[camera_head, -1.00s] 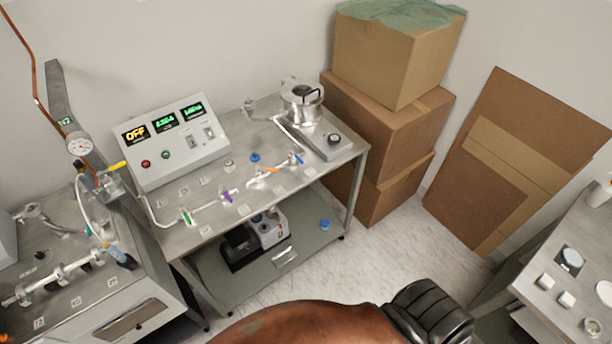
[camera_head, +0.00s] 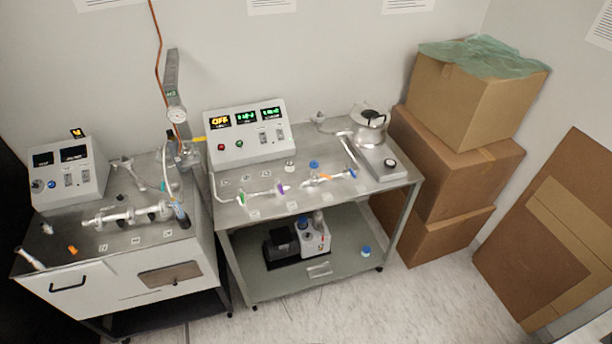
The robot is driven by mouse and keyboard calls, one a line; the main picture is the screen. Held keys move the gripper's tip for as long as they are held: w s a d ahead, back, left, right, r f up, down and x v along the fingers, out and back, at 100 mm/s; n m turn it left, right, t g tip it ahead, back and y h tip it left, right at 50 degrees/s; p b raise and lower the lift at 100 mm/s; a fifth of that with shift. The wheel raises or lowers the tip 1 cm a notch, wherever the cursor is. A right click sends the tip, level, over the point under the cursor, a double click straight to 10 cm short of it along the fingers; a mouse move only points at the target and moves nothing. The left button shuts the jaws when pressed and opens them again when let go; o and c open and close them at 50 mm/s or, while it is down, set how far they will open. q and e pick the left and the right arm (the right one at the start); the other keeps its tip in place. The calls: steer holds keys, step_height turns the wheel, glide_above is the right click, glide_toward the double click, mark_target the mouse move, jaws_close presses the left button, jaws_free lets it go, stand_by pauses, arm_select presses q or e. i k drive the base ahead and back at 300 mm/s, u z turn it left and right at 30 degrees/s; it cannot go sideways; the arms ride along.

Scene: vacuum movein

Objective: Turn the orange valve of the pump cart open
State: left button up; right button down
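The pump cart (camera_head: 408,178) is a grey metal two-shelf cart in the middle of the head view. A glass line with coloured valves runs along the front of its top. The orange valve (camera_head: 323,177) is a small handle on this line, between a purple valve (camera_head: 280,187) and a blue valve (camera_head: 351,173). It looks roughly in line with the tube, but it is too small to tell its exact angle. A green valve (camera_head: 241,199) is at the line's left end. Neither of my grippers is in view.
A control box (camera_head: 246,151) showing OFF and a metal vessel (camera_head: 369,124) stand on the cart. A pump (camera_head: 314,236) is on its lower shelf. A second cart (camera_head: 110,270) adjoins on the left; stacked cardboard boxes (camera_head: 455,187) stand right. Floor (camera_head: 345,308) in front looks clear.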

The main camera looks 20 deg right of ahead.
mark_target(314, 173)
steer(key=i, duration=1.1)
steer(key=z, duration=0.9)
